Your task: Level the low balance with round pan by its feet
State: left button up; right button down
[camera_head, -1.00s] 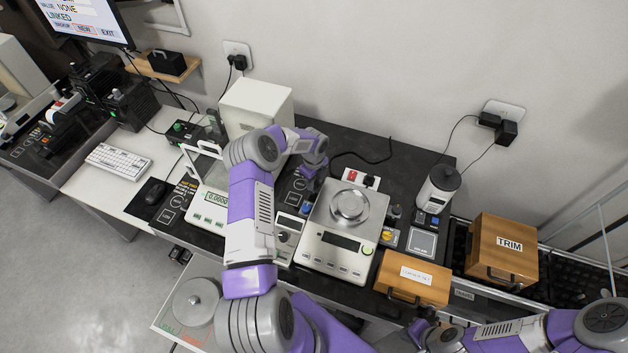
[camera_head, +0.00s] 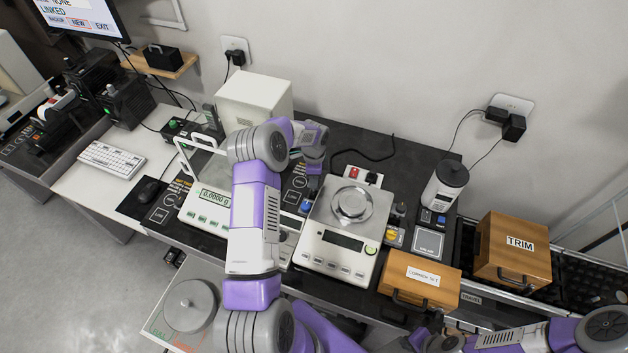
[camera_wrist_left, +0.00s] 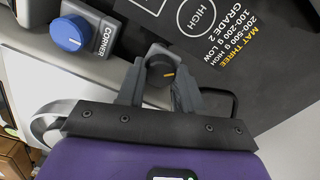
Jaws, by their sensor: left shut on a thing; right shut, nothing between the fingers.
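The low balance (camera_head: 338,262) with a round steel pan (camera_head: 352,203) stands on the dark table in the head view; its display is too small to read. My left gripper (camera_head: 312,182) is at its back left corner, pointing down. In the left wrist view, my left gripper (camera_wrist_left: 160,88) is shut on a dark foot knob (camera_wrist_left: 160,70) with an orange mark. A blue knob (camera_wrist_left: 68,33) labelled CORNER is apart from the fingers. My right gripper (camera_head: 420,333) is low in the head view, shut and empty, in front of the wooden box, partly hard to make out.
A balance with a draft frame (camera_head: 205,205) reading 0.0000 g stands left, partly behind my left arm. A wooden box (camera_head: 420,282) is close right of the low balance. A TRIM box (camera_head: 511,249) and a white-and-dark canister (camera_head: 443,190) stand further right.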

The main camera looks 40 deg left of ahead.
pick_arm(q)
jog(key=shift+n+b, duration=0.5)
jog(key=shift+n, duration=0.7)
jog(key=o, duration=1)
jog(key=shift+o, duration=0.2)
